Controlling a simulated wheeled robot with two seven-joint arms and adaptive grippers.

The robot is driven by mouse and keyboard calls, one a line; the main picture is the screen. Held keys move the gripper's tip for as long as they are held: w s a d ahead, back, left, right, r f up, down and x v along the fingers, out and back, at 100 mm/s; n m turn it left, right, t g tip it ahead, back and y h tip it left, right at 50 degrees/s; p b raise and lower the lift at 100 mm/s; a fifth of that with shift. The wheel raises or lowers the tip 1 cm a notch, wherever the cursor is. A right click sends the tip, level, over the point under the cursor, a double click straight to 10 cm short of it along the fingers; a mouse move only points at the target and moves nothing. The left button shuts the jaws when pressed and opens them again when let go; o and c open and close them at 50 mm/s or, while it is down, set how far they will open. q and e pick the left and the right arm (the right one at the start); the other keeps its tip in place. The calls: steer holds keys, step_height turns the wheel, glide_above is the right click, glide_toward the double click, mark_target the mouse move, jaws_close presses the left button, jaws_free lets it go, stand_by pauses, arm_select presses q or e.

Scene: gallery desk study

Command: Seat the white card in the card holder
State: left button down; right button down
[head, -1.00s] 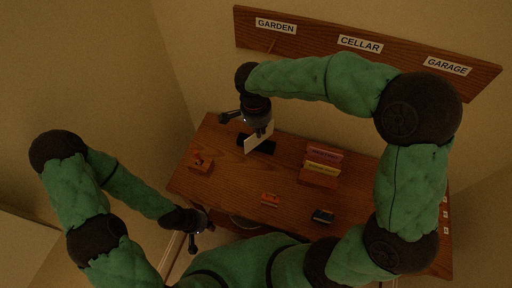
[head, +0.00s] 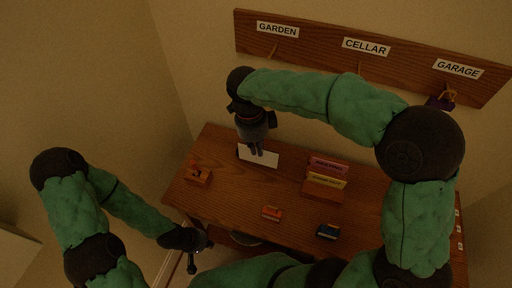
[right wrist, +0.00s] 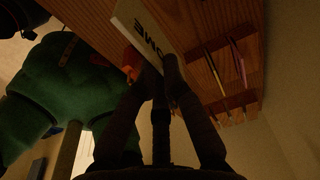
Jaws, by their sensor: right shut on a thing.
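The white card (head: 258,156) is at the back left of the desk, its broad face toward the head camera. My right gripper (head: 256,151) is shut on its upper edge. In the right wrist view the card (right wrist: 138,30) shows dark letters ending in "OME", between my fingertips (right wrist: 163,72). A wooden card holder (head: 321,194) stands right of the card, with a pink card (head: 328,165) and a yellow card (head: 326,181) upright in it. The black piece seen earlier by the white card is now hidden. My left gripper (head: 201,254) is open and empty, off the desk's front left.
An orange-brown block (head: 198,175) sits at the desk's left. A small orange item (head: 271,213) and a dark blue item (head: 328,231) lie nearer the front. A wall board (head: 400,60) bears GARDEN, CELLAR and GARAGE labels; a purple item (head: 440,103) hangs under GARAGE.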

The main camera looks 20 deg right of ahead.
steer(key=w+f+b, duration=0.1)
steer(key=w+f, duration=0.1)
steer(key=w, duration=0.1)
steer(key=w+d+f+b, duration=0.1)
steer(key=w+f, duration=0.2)
steer(key=w+d+f+b, duration=0.1)
steer(key=w+f, duration=0.1)
steer(key=w, duration=0.1)
steer(key=shift+d+f, duration=0.1)
steer(key=shift+f, duration=0.25)
steer(key=f, duration=0.1)
steer(key=f+b, duration=0.2)
steer(key=shift+w+f, duration=0.25)
steer(key=shift+f, duration=0.05)
steer(key=shift+r, duration=0.1)
steer(key=c, duration=1.4)
jaws_free()
steer(key=shift+o, duration=0.2)
step_height(320, 180, up, 12)
steer(key=a+p, duration=0.1)
steer(key=p, duration=0.3)
steer(key=shift+w+p, duration=0.35)
